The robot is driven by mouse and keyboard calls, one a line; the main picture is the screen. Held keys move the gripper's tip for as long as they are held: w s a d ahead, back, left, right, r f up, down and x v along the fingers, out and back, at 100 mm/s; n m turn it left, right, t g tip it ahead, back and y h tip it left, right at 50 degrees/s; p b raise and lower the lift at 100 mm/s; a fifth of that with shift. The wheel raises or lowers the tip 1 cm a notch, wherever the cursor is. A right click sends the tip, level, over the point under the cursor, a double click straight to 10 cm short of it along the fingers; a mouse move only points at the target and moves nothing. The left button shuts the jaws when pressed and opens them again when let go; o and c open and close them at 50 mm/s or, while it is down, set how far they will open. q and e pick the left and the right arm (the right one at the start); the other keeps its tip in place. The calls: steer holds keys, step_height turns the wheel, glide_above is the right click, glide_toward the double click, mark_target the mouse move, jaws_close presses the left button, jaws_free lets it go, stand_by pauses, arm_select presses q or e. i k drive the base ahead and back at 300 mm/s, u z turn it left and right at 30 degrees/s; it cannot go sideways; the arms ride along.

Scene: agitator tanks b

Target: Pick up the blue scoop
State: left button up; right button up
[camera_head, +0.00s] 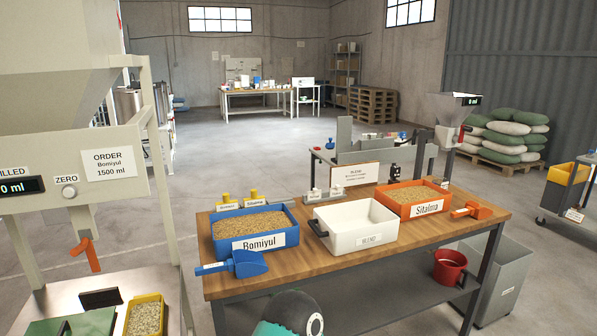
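The blue scoop (248,264) lies on the wooden table (345,258) at its front left corner, just in front of the blue Bomiyul bin. Its bowl is on the right. Its handle, with a small white label, points left towards the table's edge. The blue Bomiyul bin (217,243) is filled with tan grain. Neither of my grippers shows in the view, and nothing holds the scoop.
A white bin (345,240) stands mid-table, and an orange Sitalma bin (433,208) with an orange scoop (472,210) is to the right. A filling machine (75,165) stands at left. A red pot (449,268) sits on the lower shelf.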

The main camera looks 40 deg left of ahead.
mark_target(245, 263)
steer(key=u, duration=0.5)
steer(key=i, duration=1.15)
steer(key=u, duration=0.6)
steer(key=k, duration=0.75)
steer(key=u, duration=0.2)
steer(key=i, duration=0.8)
steer(key=z, duration=0.1)
